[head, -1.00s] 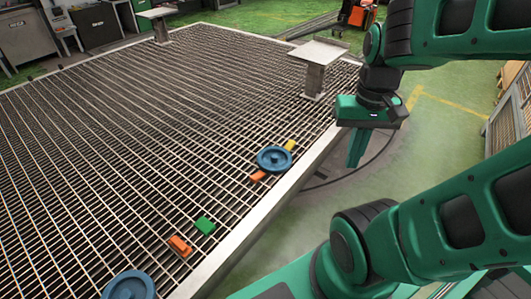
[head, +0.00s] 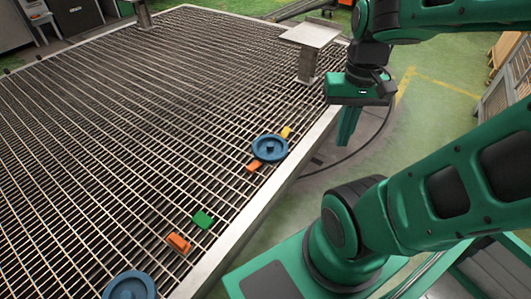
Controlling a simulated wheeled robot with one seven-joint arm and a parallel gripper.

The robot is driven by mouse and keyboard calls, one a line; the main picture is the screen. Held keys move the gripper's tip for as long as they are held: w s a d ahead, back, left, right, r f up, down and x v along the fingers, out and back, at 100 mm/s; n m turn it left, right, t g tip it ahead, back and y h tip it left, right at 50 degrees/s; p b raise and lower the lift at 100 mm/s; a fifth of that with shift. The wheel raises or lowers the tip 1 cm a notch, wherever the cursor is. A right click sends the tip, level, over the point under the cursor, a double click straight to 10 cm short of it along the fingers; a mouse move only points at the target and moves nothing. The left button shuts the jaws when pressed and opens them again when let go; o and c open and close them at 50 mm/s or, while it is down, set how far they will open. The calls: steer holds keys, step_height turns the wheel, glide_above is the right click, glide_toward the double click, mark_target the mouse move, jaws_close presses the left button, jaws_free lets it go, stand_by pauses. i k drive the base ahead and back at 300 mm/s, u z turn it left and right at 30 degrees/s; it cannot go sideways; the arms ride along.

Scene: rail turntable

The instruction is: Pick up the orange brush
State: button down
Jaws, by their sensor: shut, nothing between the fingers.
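Two small orange things lie on the metal grating (head: 120,130). One orange block-like piece (head: 178,242) lies near the front edge beside a green block (head: 202,220). The other orange piece (head: 253,167) lies at the lower left of a blue round lid-like disc (head: 269,148). Which one is the brush is too small to tell. My gripper (head: 345,140) points down beyond the right edge of the grating, to the right of all these pieces. Its fingers are together and hold nothing.
A yellow piece (head: 286,132) lies at the disc's upper right. A second blue disc (head: 130,287) is at the bottom edge. A metal plate on a post (head: 314,36) stands at the grating's back right corner. Most of the grating is bare.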

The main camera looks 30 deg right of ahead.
mark_target(184, 247)
steer(key=z, duration=1.4)
steer(key=k, duration=1.3)
steer(key=u, duration=1.45)
steer(key=i, duration=0.6)
steer(key=u, duration=0.1)
